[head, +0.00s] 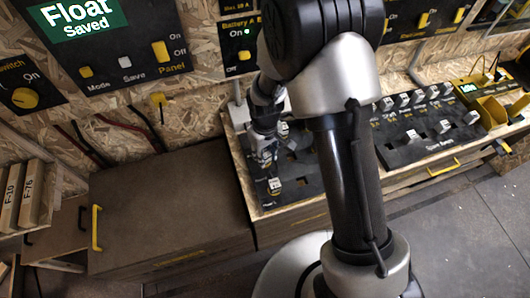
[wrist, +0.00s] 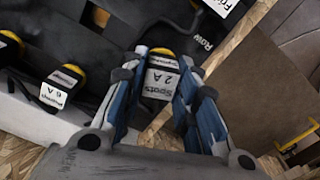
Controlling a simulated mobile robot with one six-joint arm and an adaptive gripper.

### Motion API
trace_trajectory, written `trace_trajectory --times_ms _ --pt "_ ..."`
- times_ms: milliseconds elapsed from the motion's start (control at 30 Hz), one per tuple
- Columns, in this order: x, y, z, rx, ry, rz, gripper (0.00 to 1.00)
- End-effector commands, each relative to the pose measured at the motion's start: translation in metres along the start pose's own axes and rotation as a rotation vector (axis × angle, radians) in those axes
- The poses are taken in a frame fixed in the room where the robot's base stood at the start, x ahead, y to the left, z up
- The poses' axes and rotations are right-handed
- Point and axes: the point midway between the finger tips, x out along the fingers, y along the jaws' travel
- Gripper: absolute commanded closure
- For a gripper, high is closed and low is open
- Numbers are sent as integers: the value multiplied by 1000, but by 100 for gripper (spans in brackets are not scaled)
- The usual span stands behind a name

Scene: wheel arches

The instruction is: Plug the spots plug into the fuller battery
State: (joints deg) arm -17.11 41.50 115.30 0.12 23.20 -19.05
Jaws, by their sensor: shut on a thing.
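The spots plug (wrist: 160,84) has a white label reading "Spots 2 A" and a yellow and black end. In the wrist view it sits between the fingers of my gripper (wrist: 163,72), which is shut on it. In the head view my gripper (head: 266,157) points down at the left part of the dark plug board, with a labelled plug (head: 275,185) at its tips. I cannot tell whether the spots plug is seated in the board or just above it. A panel marked "Battery A" (head: 240,38) is on the wall, partly cut off. No battery charge level is readable.
Other plugs, such as one marked 6 A (wrist: 58,92), stand near in the wrist view. A second board (head: 425,130) with several plugs lies right. A brown cabinet (head: 165,205) with a clear top stands left. A "Float Saved" display (head: 78,18) hangs above it.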

Motion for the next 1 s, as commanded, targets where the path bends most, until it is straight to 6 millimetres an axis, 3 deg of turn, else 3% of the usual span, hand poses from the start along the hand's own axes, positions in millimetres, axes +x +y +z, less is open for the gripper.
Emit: trace_trajectory --times_ms 1000 --pt "15 0 0 0 0 0 96"
